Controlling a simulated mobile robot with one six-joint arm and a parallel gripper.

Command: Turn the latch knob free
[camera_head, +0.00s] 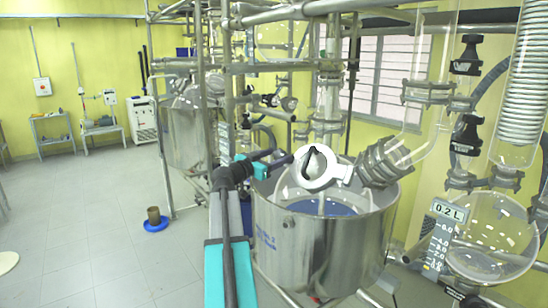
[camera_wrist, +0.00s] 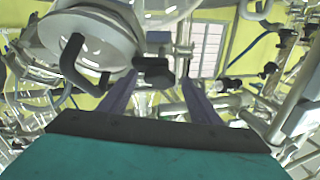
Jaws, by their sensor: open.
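A dark knob (camera_wrist: 153,70), which looks like the latch knob, shows between the fingertips of my gripper (camera_wrist: 160,82) in the wrist view. The two fingers stand apart on either side of it, and I cannot tell whether they touch it. A round pale lid (camera_wrist: 98,36) with a black loop handle (camera_wrist: 70,58) is just left of the knob. In the head view the lid (camera_head: 327,178) with its black handle (camera_head: 311,158) sits on top of the reactor. My gripper (camera_head: 286,161) reaches in at the lid's left side. The knob is not clear there.
A steel vessel (camera_head: 295,250) stands below the lid. A metal frame of pipes (camera_head: 228,68) rises behind and left. Glassware, a flask (camera_head: 490,240) and black valves (camera_head: 466,135) crowd the right.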

